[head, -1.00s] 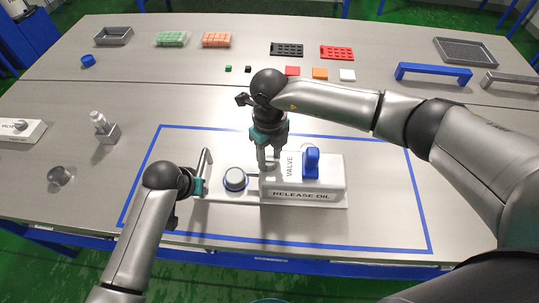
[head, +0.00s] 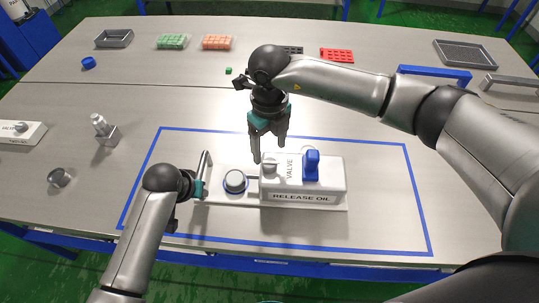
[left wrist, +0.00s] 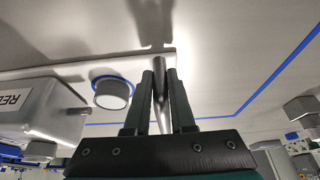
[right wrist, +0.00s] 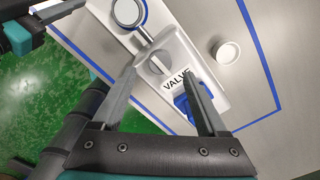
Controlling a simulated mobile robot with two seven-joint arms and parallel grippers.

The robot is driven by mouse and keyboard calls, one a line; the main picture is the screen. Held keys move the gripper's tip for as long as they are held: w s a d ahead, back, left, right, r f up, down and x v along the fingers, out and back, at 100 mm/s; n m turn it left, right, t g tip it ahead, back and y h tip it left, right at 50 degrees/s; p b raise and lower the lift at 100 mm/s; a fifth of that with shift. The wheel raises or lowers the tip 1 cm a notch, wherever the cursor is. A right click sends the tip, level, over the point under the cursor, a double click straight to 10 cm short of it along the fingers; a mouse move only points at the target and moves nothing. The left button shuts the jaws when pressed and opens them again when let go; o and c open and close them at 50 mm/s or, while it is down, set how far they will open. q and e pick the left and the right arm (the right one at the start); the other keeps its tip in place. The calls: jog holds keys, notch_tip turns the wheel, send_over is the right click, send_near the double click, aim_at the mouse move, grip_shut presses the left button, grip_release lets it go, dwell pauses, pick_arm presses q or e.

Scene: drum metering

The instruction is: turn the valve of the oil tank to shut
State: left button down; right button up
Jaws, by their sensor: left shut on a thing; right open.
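The oil tank (head: 325,187) is a white box marked RELEASE OIL inside the blue outline. The knob also shows in the right wrist view (right wrist: 160,61). My right gripper (head: 269,156) is open and empty above the knob, apart from it. My left gripper (head: 200,188) is shut on a slanted metal bar (head: 206,162), left of the tank; the bar also shows between its fingers in the left wrist view (left wrist: 160,98).
A round grey-topped piece (head: 235,181) stands between the bar and the tank. A white round cup (right wrist: 228,52) stands behind the tank. A second white valve box (head: 20,132) and a metal fitting (head: 104,130) are at left. The mat's right side is clear.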

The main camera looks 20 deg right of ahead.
aim_at(270, 162)
notch_tip(270, 162, up, 7)
dwell(0.3)
pick_arm(q)
jog(key=c, duration=0.7)
grip_release()
jog(key=shift+r, duration=0.15)
